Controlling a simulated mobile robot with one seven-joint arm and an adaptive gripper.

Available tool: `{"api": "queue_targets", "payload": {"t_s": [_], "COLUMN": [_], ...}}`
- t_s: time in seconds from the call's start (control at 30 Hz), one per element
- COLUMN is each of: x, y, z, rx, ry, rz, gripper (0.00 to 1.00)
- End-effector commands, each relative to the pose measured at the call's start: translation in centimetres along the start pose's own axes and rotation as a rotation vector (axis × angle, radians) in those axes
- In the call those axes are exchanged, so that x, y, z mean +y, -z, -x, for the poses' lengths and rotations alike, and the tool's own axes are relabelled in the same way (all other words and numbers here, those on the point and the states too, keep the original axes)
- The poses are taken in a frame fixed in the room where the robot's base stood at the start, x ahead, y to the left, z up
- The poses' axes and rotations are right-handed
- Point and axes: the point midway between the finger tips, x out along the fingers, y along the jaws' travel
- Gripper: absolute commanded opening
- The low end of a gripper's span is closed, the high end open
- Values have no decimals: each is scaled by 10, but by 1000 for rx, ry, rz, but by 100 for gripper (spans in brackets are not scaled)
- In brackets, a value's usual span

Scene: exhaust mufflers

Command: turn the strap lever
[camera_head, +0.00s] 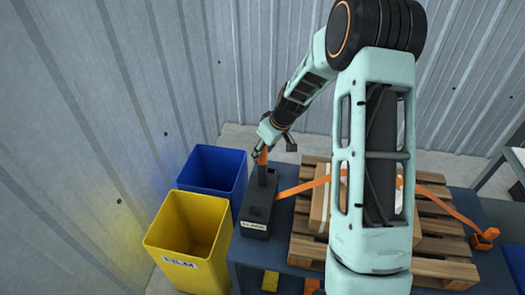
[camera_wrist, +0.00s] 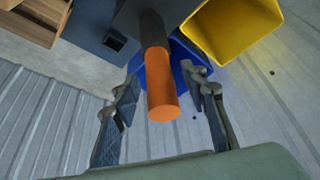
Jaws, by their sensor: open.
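The strap lever (camera_head: 262,176) stands upright from a black labelled box (camera_head: 256,212) at the left of the pallet. Its orange grip (camera_wrist: 162,95) shows large in the wrist view, with a dark shaft below it. My gripper (camera_head: 263,150) is at the lever's top. In the wrist view my gripper (camera_wrist: 160,85) is open, one finger on each side of the orange grip, with visible gaps. An orange strap (camera_head: 300,187) runs from the box over a carton (camera_head: 318,205) on the pallet. My arm hides much of the carton.
A blue bin (camera_head: 212,168) and a yellow bin (camera_head: 187,237) stand close left of the lever box. The wooden pallet (camera_head: 445,268) lies on a blue table (camera_head: 245,255). An orange strap end piece (camera_head: 484,238) is at the right. A corrugated wall (camera_head: 70,130) stands behind.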

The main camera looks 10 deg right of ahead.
Motion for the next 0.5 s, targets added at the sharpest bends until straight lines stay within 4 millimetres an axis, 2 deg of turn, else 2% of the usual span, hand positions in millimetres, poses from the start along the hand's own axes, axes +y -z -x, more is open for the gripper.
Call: {"api": "queue_targets", "payload": {"t_s": [0.37, 0.5], "x": [0, 0], "y": [0, 0], "z": [-6, -6], "rx": [0, 0], "ry": [-1, -1], "rz": [1, 1], "gripper": [40, 27]}}
